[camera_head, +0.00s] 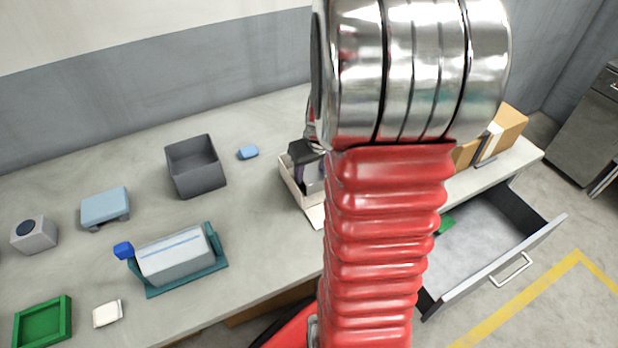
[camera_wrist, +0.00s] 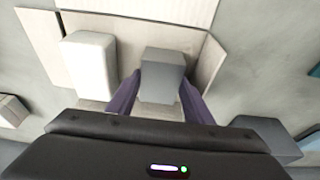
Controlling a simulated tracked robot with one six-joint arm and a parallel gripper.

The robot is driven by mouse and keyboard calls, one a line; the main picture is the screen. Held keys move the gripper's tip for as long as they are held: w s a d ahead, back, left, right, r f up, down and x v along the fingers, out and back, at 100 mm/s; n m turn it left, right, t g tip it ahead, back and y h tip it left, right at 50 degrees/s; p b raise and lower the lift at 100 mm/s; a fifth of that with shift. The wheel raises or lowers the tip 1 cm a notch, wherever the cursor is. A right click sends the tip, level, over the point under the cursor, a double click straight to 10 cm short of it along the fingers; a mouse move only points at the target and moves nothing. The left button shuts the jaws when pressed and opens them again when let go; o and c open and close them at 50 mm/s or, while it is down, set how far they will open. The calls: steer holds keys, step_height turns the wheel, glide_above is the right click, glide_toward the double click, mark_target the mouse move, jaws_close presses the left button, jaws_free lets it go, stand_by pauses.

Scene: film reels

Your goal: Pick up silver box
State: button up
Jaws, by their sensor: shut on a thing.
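The silver box (camera_wrist: 162,75) is a small grey block in the middle of the wrist view. My gripper (camera_wrist: 160,92) has its two purple fingers closed on the left and right sides of it. The block is in or just above an open beige carton (camera_wrist: 195,12); its exact height is unclear. In the head view my gripper (camera_head: 311,174) is at the carton (camera_head: 290,181), partly covered by my red arm, and the silver box cannot be made out there.
A white block (camera_wrist: 90,65) stands left of the silver box inside the carton. A dark grey bin (camera_head: 197,181), a small blue block (camera_head: 248,152) and a teal stand (camera_head: 186,275) are on the bench to the left. An open drawer (camera_head: 482,255) juts out at the right.

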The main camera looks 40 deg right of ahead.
mark_target(311, 173)
step_height(311, 173, up, 10)
stand_by(0.7)
stand_by(0.5)
